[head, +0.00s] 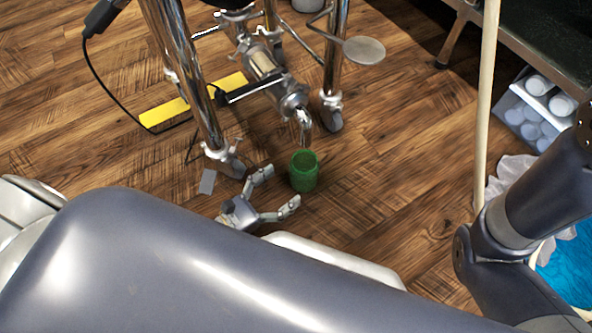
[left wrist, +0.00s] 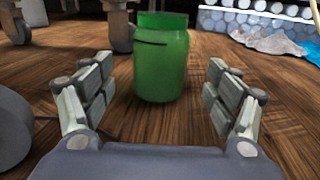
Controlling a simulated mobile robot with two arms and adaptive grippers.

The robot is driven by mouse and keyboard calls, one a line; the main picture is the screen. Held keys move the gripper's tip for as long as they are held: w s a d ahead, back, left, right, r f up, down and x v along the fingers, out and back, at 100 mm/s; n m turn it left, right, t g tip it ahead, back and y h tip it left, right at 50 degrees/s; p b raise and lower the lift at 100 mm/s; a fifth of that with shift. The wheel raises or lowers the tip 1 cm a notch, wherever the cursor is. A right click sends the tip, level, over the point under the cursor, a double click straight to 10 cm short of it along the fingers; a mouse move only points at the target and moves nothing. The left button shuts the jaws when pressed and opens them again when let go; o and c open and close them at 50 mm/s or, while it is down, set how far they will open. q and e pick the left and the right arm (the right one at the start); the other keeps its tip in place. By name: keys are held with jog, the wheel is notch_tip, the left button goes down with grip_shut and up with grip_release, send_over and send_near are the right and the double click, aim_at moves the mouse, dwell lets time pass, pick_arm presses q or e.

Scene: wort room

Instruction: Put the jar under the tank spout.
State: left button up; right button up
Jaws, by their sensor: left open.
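The green jar (head: 304,172) stands upright on the wooden floor, with its open top close below the mouth of the metal tank spout (head: 304,125) in the head view. The jar also shows in the left wrist view (left wrist: 161,58), ahead of the fingers and between their lines. My left gripper (head: 276,193) is open and empty, low near the floor, just left of and nearer than the jar. Its two fingers (left wrist: 161,95) do not touch the jar. My right gripper is out of view. Whether the jar is exactly beneath the spout is hard to tell.
Shiny tank legs (head: 187,75) stand left of and behind the jar. A yellow strip (head: 190,101) and a black cable lie on the floor. A pale pole (head: 487,100), a crate of white containers (head: 535,110) and a blue item (head: 568,265) are at the right. Floor right of the jar is clear.

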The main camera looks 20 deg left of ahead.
pick_arm(q)
jog(key=shift+p+v, duration=0.5)
jog(key=shift+v, duration=1.7)
jog(key=shift+r, duration=0.1)
